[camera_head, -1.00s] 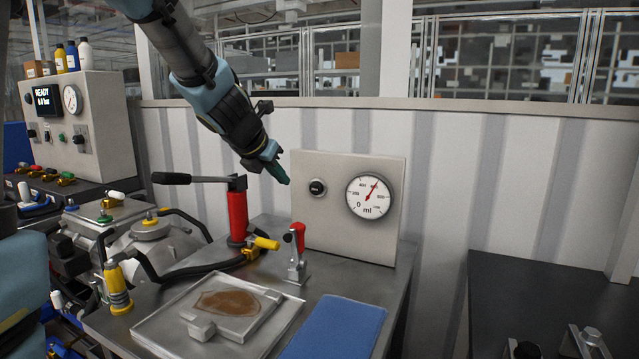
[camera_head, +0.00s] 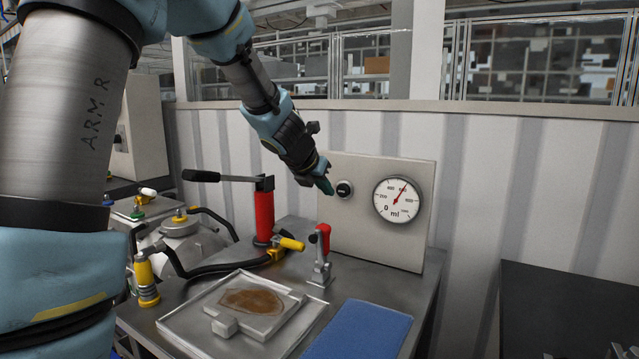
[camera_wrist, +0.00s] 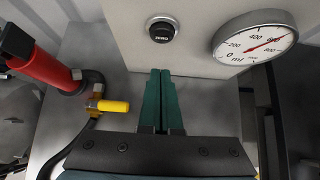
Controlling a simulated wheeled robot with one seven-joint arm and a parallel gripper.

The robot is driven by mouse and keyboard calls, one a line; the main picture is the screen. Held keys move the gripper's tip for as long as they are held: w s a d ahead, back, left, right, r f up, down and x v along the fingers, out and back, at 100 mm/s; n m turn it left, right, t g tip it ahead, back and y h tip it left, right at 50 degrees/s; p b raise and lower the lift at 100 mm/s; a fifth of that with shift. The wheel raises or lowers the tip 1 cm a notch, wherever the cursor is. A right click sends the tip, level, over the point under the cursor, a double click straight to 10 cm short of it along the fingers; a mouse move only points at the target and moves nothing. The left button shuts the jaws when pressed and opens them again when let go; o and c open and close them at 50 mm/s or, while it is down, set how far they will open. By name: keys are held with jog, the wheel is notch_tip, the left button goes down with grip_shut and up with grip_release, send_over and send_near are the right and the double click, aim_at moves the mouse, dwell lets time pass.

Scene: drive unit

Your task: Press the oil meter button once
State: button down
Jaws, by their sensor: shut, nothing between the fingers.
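The oil meter is a grey upright panel (camera_head: 390,240) at the back of the metal bench. It carries a round white dial (camera_head: 398,200) marked ml with a red needle, and a black button (camera_head: 344,189) to the dial's left. My gripper (camera_head: 325,186) is just left of the button in the head view. In the wrist view, my green fingers (camera_wrist: 161,73) are together and empty, pointing at the panel. There the button (camera_wrist: 162,31) lies beyond the fingertips with a visible gap, and the dial (camera_wrist: 255,40) is at upper right.
A red hand pump (camera_head: 264,212) with a black lever stands left of the panel. A red-handled valve (camera_head: 320,262) stands in front of it. A metal tray (camera_head: 187,326) with a brown stain and a blue mat (camera_head: 358,335) lie at the bench front.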

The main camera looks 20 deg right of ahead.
aim_at(342, 194)
jog(key=shift+w+d+f+p, duration=0.25)
jog(key=shift+w+d+p, duration=0.1)
jog(key=shift+w+d, duration=0.35)
jog(key=shift+w+d+f+p, duration=0.2)
jog(key=shift+w+d+p, duration=0.25)
jog(key=shift+d, duration=0.3)
jog(key=shift+w+d+f+p, duration=0.3)
jog(key=shift+w+d, duration=0.3)
jog(key=shift+d, duration=0.15)
jog(key=shift+d+r, duration=0.1)
